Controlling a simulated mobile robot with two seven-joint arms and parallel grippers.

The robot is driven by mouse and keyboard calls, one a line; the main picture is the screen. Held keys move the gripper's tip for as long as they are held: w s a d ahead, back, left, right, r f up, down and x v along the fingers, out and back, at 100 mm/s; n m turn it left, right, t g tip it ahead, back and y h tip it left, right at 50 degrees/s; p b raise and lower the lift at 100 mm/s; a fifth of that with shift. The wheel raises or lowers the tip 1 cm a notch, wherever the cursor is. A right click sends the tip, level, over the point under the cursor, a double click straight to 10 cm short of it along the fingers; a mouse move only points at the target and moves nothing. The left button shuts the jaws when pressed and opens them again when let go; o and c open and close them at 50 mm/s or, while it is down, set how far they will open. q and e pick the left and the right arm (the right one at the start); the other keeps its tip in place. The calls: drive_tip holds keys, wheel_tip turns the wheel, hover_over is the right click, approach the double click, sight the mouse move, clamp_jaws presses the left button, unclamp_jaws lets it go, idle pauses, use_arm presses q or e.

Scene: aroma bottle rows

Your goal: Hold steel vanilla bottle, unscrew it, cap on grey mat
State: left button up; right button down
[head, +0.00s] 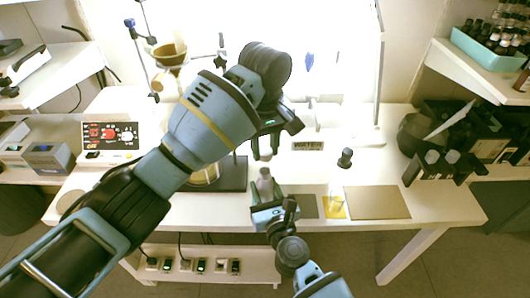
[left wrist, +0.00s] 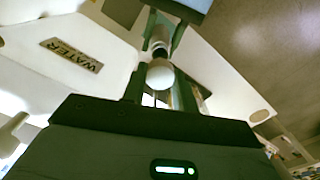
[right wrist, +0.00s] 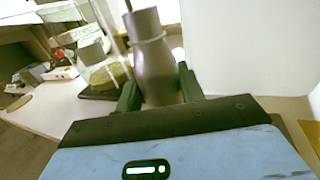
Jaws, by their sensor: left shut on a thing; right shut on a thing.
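The steel vanilla bottle (head: 264,187) stands upright between the fingers of my right gripper (head: 266,192), which is shut on its body. My left gripper (head: 265,148) points down directly above the bottle. In the left wrist view a pale round cap (left wrist: 160,74) sits between its closed fingers.
A glass stands on a yellow mat (head: 335,211); a tan mat (head: 378,203) lies right of it. A small dark bottle (head: 345,158) stands behind. A WATER label (head: 308,146) and a dark plate (head: 233,172) are near my left gripper. Open table lies at right.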

drive_tip(key=c, duration=0.8)
unclamp_jaws()
use_arm(q)
drive_tip(key=shift+r, duration=0.15)
use_arm(e)
drive_tip(key=shift+s+d, duration=0.2)
drive_tip(key=shift+s, duration=0.35)
use_arm(q)
drive_tip(key=shift+r, duration=0.15)
use_arm(e)
drive_tip(key=v, duration=1.1)
use_arm(q)
drive_tip(key=shift+s+f, duration=0.1)
drive_tip(key=shift+f, duration=0.1)
